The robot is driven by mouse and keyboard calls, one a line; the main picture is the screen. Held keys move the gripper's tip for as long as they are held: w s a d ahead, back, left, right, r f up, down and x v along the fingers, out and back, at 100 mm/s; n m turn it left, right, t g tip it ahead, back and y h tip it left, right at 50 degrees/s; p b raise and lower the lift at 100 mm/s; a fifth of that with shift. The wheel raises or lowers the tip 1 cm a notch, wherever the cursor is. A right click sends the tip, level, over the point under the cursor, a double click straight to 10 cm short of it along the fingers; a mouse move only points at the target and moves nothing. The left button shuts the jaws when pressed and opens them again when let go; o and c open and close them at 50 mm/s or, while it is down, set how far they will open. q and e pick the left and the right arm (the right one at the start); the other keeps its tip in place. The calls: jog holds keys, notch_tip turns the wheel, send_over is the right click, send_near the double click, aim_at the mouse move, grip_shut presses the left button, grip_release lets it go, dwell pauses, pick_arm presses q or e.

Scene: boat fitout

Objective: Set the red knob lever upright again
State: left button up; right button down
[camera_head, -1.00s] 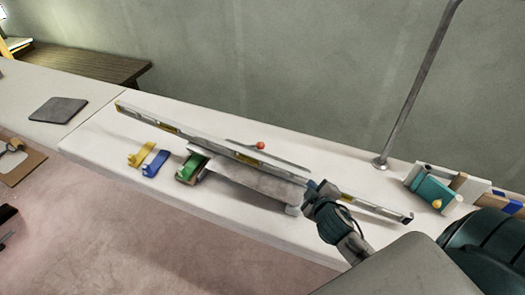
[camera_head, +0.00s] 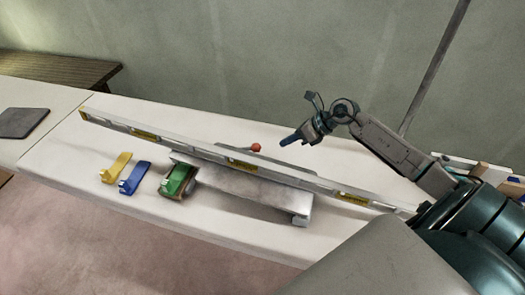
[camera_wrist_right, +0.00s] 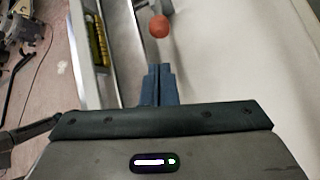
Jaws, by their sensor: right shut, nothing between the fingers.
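The red knob (camera_head: 256,147) sits just behind a long spirit level (camera_head: 240,162), over a thin grey plate (camera_head: 290,161). In the right wrist view the red knob (camera_wrist_right: 159,26) is ahead of the fingertips, with a short grey piece beyond it. I cannot tell how far the lever tilts. My right gripper (camera_head: 286,142) is shut and empty, to the right of the knob and apart from it in the picture. Its closed fingers (camera_wrist_right: 158,72) point towards the knob in the right wrist view. My left gripper is out of view.
A grey board (camera_head: 250,187) lies in front of the level. Green (camera_head: 176,180), blue (camera_head: 134,177) and yellow (camera_head: 116,167) pieces lie to its left. A grey post (camera_head: 435,65) rises behind my right arm.

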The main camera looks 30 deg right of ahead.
jog(key=p+x, duration=0.2)
jog(key=x, duration=0.6)
jog(key=shift+f, duration=0.1)
jog(key=shift+x, duration=0.75)
jog(key=shift+f, duration=0.1)
